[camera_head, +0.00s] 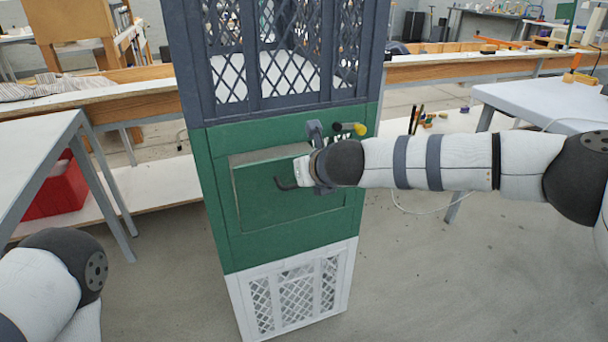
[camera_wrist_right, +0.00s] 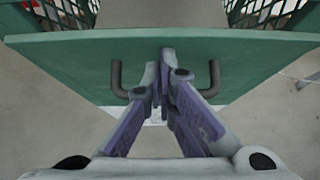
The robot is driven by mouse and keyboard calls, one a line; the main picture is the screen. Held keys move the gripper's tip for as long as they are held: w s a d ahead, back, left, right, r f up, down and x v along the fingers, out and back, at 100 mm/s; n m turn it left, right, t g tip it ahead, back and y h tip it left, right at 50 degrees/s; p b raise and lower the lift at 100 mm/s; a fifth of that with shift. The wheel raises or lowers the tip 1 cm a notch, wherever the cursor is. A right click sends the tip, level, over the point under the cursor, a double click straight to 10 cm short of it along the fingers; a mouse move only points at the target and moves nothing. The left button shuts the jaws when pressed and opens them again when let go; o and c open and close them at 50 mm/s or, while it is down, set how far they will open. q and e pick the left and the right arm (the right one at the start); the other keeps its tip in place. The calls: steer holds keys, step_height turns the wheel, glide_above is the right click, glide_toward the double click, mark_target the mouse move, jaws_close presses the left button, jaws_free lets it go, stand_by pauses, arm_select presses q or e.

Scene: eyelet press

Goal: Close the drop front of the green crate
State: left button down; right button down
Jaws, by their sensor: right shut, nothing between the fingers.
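The green crate (camera_head: 218,200) is the middle one of a stack. Its drop front (camera_head: 262,207) is a green panel in the front opening. In the head view a gap shows along its top edge, and it appears to lean outward slightly. In the right wrist view the panel (camera_wrist_right: 75,65) spans the picture, with a dark bar handle (camera_wrist_right: 116,82) on it; the handle's end also shows in the head view (camera_head: 284,185). My right gripper (camera_wrist_right: 162,72) is shut and empty, fingertips at the panel between the handle's two ends. Contact cannot be told. My left gripper is out of view.
A dark blue-grey lattice crate (camera_head: 255,109) sits above and a white lattice crate (camera_head: 240,291) below. Tables stand at left (camera_head: 35,150) and right (camera_head: 545,98). A red bin (camera_head: 58,188) is under the left table. Floor in front is clear.

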steer(key=shift+w+a+r, duration=0.15)
steer(key=shift+w+r, duration=0.05)
steer(key=shift+w, duration=0.15)
steer(key=shift+w+r, duration=0.1)
steer(key=shift+w, duration=0.05)
stand_by(0.7)
